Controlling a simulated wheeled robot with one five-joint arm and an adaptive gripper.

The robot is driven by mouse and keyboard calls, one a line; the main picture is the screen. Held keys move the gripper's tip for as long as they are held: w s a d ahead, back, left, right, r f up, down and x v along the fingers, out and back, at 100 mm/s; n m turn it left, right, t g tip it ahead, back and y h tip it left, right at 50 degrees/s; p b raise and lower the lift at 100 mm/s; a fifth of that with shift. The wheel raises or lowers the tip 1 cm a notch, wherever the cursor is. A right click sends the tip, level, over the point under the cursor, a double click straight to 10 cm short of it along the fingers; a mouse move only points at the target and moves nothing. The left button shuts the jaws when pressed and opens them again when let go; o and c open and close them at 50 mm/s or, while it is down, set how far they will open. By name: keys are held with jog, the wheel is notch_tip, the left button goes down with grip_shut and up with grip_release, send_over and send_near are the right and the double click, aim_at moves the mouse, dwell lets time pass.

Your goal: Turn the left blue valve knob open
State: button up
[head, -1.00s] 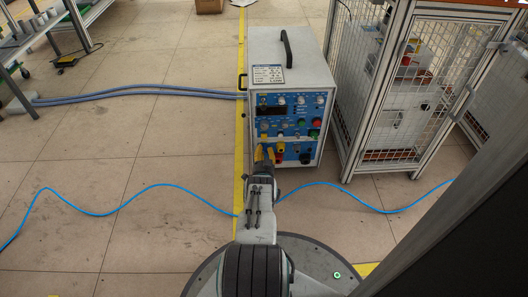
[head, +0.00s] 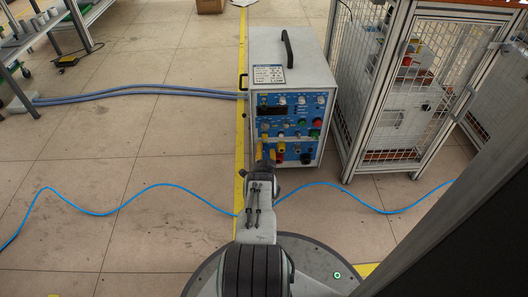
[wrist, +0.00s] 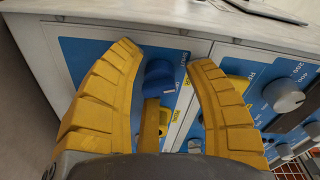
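A blue knob (wrist: 158,80) with a pale mark sits on the blue and white panel in the wrist view. A yellow piece (wrist: 151,122) stands just below it. My gripper (wrist: 166,62) is open, its two yellow fingers on either side of the knob with visible gaps; contact does not show. In the head view my gripper (head: 266,153) is at the lower left front of the heater cabinet (head: 292,75). There it covers part of the lower panel, and I cannot make out the knob.
Grey dials (wrist: 284,96) are on the panel to the right of my fingers. In the head view a wire-mesh cage (head: 405,90) stands close on the cabinet's right. A blue cable (head: 150,188) crosses the floor in front.

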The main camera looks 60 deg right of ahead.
jog(key=shift+o, duration=0.5)
jog(key=shift+s, duration=0.1)
jog(key=v, duration=1.2)
dwell(0.6)
